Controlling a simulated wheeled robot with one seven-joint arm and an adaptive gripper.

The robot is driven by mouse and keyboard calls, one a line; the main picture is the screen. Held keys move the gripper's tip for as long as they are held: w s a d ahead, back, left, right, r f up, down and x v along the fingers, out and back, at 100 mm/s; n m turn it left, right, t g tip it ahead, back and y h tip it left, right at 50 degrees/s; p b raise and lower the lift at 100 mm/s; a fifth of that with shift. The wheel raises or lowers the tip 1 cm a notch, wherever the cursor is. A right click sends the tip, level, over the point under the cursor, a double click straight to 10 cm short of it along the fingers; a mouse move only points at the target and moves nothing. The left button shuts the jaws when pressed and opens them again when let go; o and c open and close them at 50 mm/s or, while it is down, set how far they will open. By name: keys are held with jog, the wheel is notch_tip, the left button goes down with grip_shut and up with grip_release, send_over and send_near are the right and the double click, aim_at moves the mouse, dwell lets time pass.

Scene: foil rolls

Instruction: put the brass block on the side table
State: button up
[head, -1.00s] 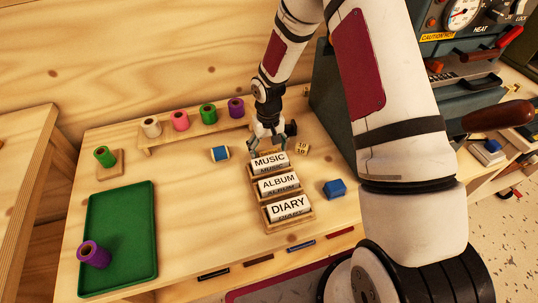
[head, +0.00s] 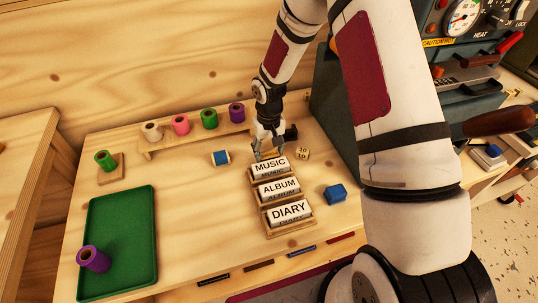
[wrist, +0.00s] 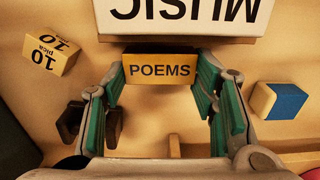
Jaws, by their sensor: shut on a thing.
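The brass block (wrist: 160,69), lettered POEMS, is in the wrist view between the green-padded fingers of my gripper (wrist: 160,85). My gripper is shut on it, one finger at each end. In the head view my gripper (head: 268,150) is low over the workbench, just behind the MUSIC block (head: 270,168), and mostly hides the brass block. A separate wooden table (head: 22,150), which looks like the side table, stands at the left edge with a gap before the workbench.
The ALBUM (head: 279,188) and DIARY (head: 288,210) blocks stand in front. A number cube (head: 302,154), a blue block (head: 335,194) and a blue-and-cream block (head: 220,158) are nearby. Foil rolls stand on a rack (head: 190,140) behind. A green tray (head: 120,240) lies left.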

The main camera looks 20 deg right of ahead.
aim_at(269, 153)
notch_tip(269, 153, up, 8)
jog(key=shift+f, duration=0.2)
jog(key=s+d+r, duration=0.1)
jog(key=s+r, duration=0.2)
jog(key=s, duration=0.2)
jog(key=shift+r+p, duration=0.25)
jog(key=shift+p, duration=0.1)
